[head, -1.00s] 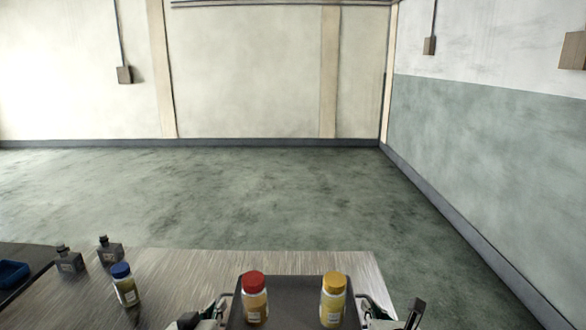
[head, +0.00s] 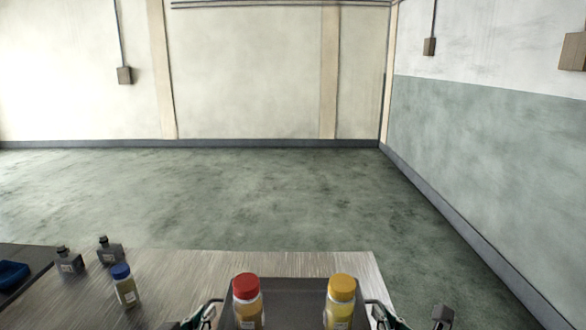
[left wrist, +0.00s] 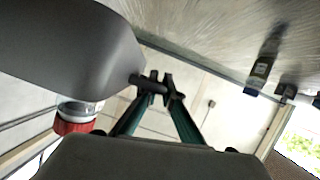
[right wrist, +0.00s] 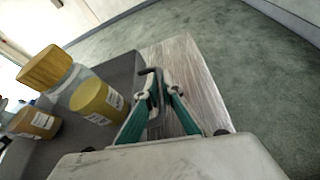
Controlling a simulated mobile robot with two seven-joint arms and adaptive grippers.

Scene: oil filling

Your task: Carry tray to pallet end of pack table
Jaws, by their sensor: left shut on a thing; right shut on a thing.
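The dark grey tray (head: 292,300) is at the bottom centre of the head view, over the table and cut off by the frame. A red-capped bottle (head: 247,300) and a yellow-capped bottle (head: 340,302) stand upright in it. My left gripper (head: 213,306) is shut on the tray's left handle; the left wrist view shows the fingers (left wrist: 155,84) on it beside the tray wall (left wrist: 75,45). My right gripper (head: 376,308) is shut on the right handle, clear in the right wrist view (right wrist: 155,95). The pack table (head: 190,275) lies beneath; its pallet end cannot be told.
A blue-capped bottle (head: 124,287) and two dark grey jugs, one front (head: 69,262) and one back (head: 109,252), stand on the table at left. A blue container (head: 13,274) sits on a dark surface at far left. Open floor (head: 260,200) lies beyond the table.

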